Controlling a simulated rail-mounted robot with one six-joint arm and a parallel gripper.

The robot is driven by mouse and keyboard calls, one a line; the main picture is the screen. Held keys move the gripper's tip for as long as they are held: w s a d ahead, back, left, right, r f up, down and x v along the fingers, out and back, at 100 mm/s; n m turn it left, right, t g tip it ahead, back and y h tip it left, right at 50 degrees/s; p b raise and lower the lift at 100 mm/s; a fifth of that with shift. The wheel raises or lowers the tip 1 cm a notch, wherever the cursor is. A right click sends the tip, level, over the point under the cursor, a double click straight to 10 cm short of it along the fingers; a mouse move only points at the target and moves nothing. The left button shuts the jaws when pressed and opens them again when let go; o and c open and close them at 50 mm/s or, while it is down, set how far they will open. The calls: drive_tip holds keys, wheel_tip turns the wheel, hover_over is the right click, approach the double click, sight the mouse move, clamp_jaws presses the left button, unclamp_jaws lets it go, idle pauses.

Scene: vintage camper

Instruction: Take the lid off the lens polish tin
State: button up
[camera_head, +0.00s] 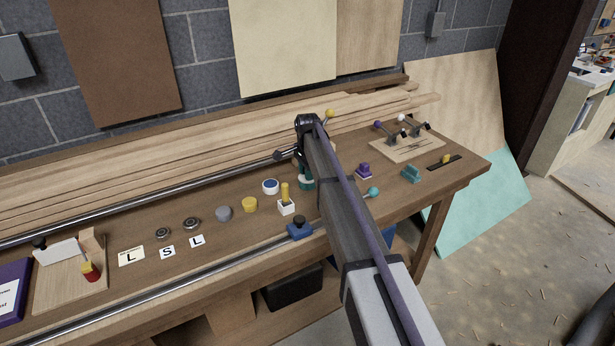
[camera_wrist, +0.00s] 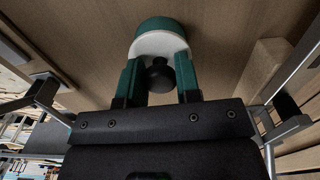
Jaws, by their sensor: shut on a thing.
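The lens polish tin seems to be the round teal tin (camera_head: 306,184) on the bench under my gripper, mostly hidden by my arm in the head view. In the wrist view the teal tin (camera_wrist: 160,24) has a white lid (camera_wrist: 150,44) with a dark knob (camera_wrist: 160,75). My gripper (camera_wrist: 160,72) is shut on the lid, with one green finger on each side of the knob. I cannot tell whether the fingers press on the knob or the lid's edge, nor whether the lid is apart from the tin.
A blue-and-white round tin (camera_head: 270,186), a yellow tin (camera_head: 249,204) and a grey tin (camera_head: 223,213) stand left of my arm. A white block with a yellow peg (camera_head: 286,203) is near. Long boards (camera_head: 150,165) line the back. A purple piece (camera_head: 364,170) lies right.

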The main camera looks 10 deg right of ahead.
drive_tip(key=shift+c, duration=1.4)
